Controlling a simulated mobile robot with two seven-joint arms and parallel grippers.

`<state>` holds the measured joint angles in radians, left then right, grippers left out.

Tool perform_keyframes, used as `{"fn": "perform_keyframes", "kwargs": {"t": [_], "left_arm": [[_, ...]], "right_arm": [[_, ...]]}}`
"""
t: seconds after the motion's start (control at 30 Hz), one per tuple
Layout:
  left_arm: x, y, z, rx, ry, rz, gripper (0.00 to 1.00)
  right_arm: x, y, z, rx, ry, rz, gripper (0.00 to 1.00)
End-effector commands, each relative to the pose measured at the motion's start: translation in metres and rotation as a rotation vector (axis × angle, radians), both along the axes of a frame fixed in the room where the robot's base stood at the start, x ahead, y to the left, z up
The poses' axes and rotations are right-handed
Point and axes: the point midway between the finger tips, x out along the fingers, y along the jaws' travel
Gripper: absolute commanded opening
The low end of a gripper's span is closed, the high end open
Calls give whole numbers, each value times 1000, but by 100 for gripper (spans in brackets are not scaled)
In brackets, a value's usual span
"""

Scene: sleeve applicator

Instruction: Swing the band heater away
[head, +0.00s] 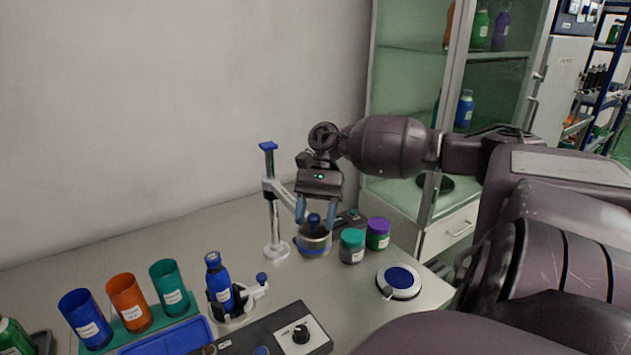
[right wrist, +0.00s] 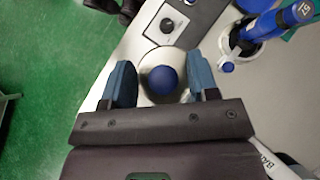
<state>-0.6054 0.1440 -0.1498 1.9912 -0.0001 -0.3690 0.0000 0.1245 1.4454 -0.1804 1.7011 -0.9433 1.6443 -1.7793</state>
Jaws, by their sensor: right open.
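The band heater (head: 313,246) is a grey ring with a blue lower band, at the end of a white swing arm (head: 284,194) on an upright post (head: 272,215). A round blue knob (head: 314,219) stands at its top. My right gripper (head: 315,213) is directly above the heater, pointing down with its two blue fingers apart. In the right wrist view the blue knob (right wrist: 163,80) lies between the open fingers (right wrist: 162,82), with a gap on each side. Whether a finger touches the heater cannot be told. My left gripper is not in view.
Jars with teal (head: 352,240) and purple (head: 378,230) lids stand right of the heater. A blue-topped disc (head: 401,280) lies nearer. A blue bottle (head: 218,280) stands in a white holder left of the control box (head: 275,332). Coloured cups (head: 130,303) stand at left.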

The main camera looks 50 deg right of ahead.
Motion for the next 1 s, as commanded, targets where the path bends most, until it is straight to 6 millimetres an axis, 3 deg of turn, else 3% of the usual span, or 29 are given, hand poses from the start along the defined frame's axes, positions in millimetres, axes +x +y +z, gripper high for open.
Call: {"fn": "perform_keyframes", "kwargs": {"t": [0.27,0.7,1.0], "left_arm": [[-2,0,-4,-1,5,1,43],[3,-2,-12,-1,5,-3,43],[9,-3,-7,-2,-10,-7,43]], "right_arm": [[6,-14,14,0,-1,-2,54],[26,-62,66,-2,-1,-3,54],[29,-71,77,-1,0,-1,54]]}}
